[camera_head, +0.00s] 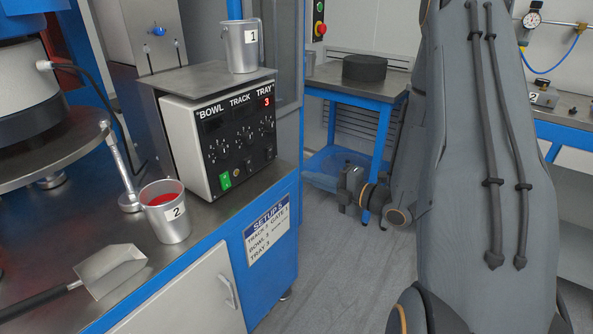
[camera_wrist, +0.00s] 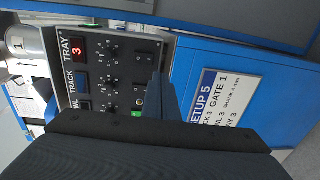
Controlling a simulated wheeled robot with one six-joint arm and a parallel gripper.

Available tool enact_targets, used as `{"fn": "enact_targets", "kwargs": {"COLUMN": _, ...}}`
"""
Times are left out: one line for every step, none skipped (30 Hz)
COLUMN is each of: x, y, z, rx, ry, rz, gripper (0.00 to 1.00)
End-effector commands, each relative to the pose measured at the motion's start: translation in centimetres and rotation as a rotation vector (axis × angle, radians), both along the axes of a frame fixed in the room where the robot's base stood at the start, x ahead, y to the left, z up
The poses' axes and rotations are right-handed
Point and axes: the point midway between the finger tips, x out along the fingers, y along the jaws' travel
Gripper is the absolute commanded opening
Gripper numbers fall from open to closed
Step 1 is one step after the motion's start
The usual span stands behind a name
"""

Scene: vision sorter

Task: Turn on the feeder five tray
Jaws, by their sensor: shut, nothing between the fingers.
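The feeder control box (camera_head: 215,130) has a black panel with BOWL, TRACK and TRAY columns. It also shows turned sideways in the wrist view (camera_wrist: 110,75). The TRAY display (camera_head: 267,102) shows a red 3; the BOWL and TRACK displays look dark. A green switch (camera_head: 224,181) sits at the panel's lower left, and dark switches lie to its right, including one below the TRAY column (camera_wrist: 145,58). The setup 5 label (camera_head: 267,236) is on the blue cabinet below. My gripper (camera_head: 349,188) is shut and empty, right of the box and apart from it.
A cup marked 1 (camera_head: 242,47) stands on the box's top plate. A cup marked 2 with red contents (camera_head: 168,213) and a metal scoop (camera_head: 108,270) are on the bench at left. A blue table (camera_head: 345,85) stands behind my arm. Floor between is clear.

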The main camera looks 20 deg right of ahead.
Motion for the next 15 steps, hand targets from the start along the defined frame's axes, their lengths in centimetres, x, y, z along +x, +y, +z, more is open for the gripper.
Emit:
{"fn": "enact_targets", "kwargs": {"x": -0.6, "y": -0.5, "z": -0.1, "rx": 0.001, "ry": 0.001, "rz": -0.003, "gripper": 0.00}}
{"fn": "enact_targets", "kwargs": {"x": -0.8, "y": -0.7, "z": -0.1, "rx": 0.001, "ry": 0.001, "rz": -0.003, "gripper": 0.00}}
{"fn": "enact_targets", "kwargs": {"x": -1.2, "y": -0.9, "z": -0.2, "rx": 0.002, "ry": 0.001, "rz": -0.002, "gripper": 0.00}}
{"fn": "enact_targets", "kwargs": {"x": -1.4, "y": -1.0, "z": -0.2, "rx": 0.001, "ry": 0.001, "rz": -0.001, "gripper": 0.00}}
{"fn": "enact_targets", "kwargs": {"x": -1.5, "y": -1.1, "z": -0.2, "rx": 0.001, "ry": 0.000, "rz": -0.002, "gripper": 0.00}}
{"fn": "enact_targets", "kwargs": {"x": -1.7, "y": -1.3, "z": -0.2, "rx": 0.001, "ry": 0.000, "rz": -0.002, "gripper": 0.00}}
{"fn": "enact_targets", "kwargs": {"x": -1.8, "y": -1.3, "z": -0.3, "rx": 0.001, "ry": -0.001, "rz": -0.001, "gripper": 0.00}}
{"fn": "enact_targets", "kwargs": {"x": -1.9, "y": -1.3, "z": -0.3, "rx": 0.001, "ry": -0.001, "rz": -0.001, "gripper": 0.00}}
{"fn": "enact_targets", "kwargs": {"x": -1.9, "y": -1.4, "z": -0.3, "rx": 0.001, "ry": -0.001, "rz": 0.000, "gripper": 0.00}}
{"fn": "enact_targets", "kwargs": {"x": -2.0, "y": -1.4, "z": -0.3, "rx": 0.001, "ry": -0.001, "rz": 0.000, "gripper": 0.00}}
{"fn": "enact_targets", "kwargs": {"x": -2.0, "y": -1.4, "z": -0.3, "rx": 0.001, "ry": -0.001, "rz": 0.001, "gripper": 0.00}}
{"fn": "enact_targets", "kwargs": {"x": -2.0, "y": -1.4, "z": -0.3, "rx": 0.001, "ry": -0.001, "rz": 0.001, "gripper": 0.00}}
{"fn": "enact_targets", "kwargs": {"x": -2.0, "y": -1.4, "z": -0.3, "rx": 0.001, "ry": -0.001, "rz": 0.001, "gripper": 0.00}}
{"fn": "enact_targets", "kwargs": {"x": -2.0, "y": -1.3, "z": -0.3, "rx": 0.001, "ry": -0.001, "rz": 0.001, "gripper": 0.00}}
{"fn": "enact_targets", "kwargs": {"x": -2.0, "y": -1.3, "z": -0.3, "rx": 0.001, "ry": -0.001, "rz": 0.001, "gripper": 0.00}}
